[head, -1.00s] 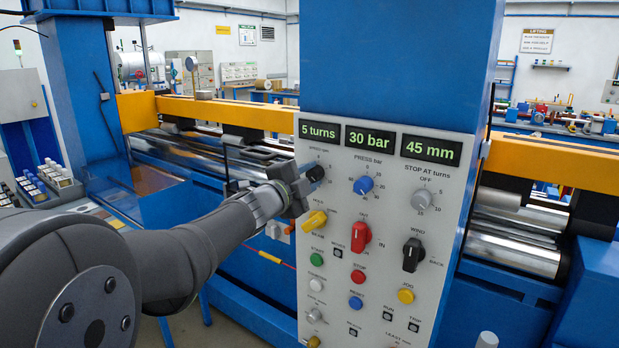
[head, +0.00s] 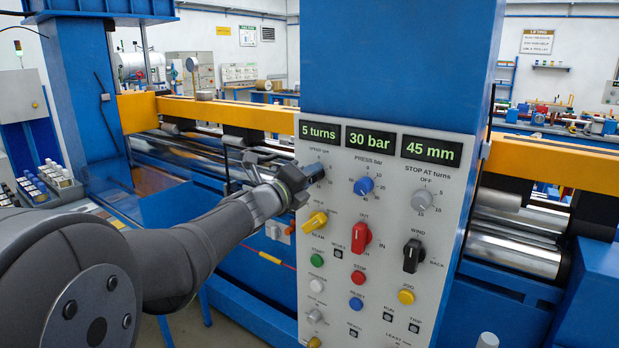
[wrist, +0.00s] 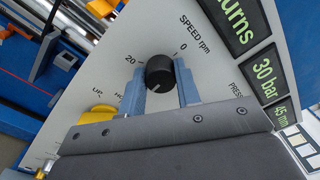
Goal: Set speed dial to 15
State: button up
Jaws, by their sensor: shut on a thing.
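The speed dial (wrist: 160,73) is a round black knob marked SPEED rpm, with 0 and 20 printed near it. It also shows in the head view (head: 314,171) at the panel's upper left, partly covered. My gripper (wrist: 160,88) is shut on the dial, one blue finger on each side of it. In the head view my gripper (head: 304,177) reaches the panel from the left. A light mark on the dial's face is too small to read for its setting.
The panel (head: 385,290) carries displays reading 5 turns (head: 319,131), 30 bar (head: 370,138) and 45 mm (head: 431,150). A blue pressure knob (head: 363,186) sits right of my gripper. A yellow switch (head: 315,221) sits just below it.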

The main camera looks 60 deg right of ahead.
jog(key=shift+m, duration=0.5)
jog(key=o, duration=1)
jog(key=shift+a, duration=0.1)
jog(key=a, duration=1.7)
jog(key=shift+w+a+f, duration=0.1)
jog(key=shift+a+f, duration=0.05)
jog(key=shift+f, duration=0.05)
jog(key=d, duration=1.7)
jog(key=shift+d+r, duration=0.25)
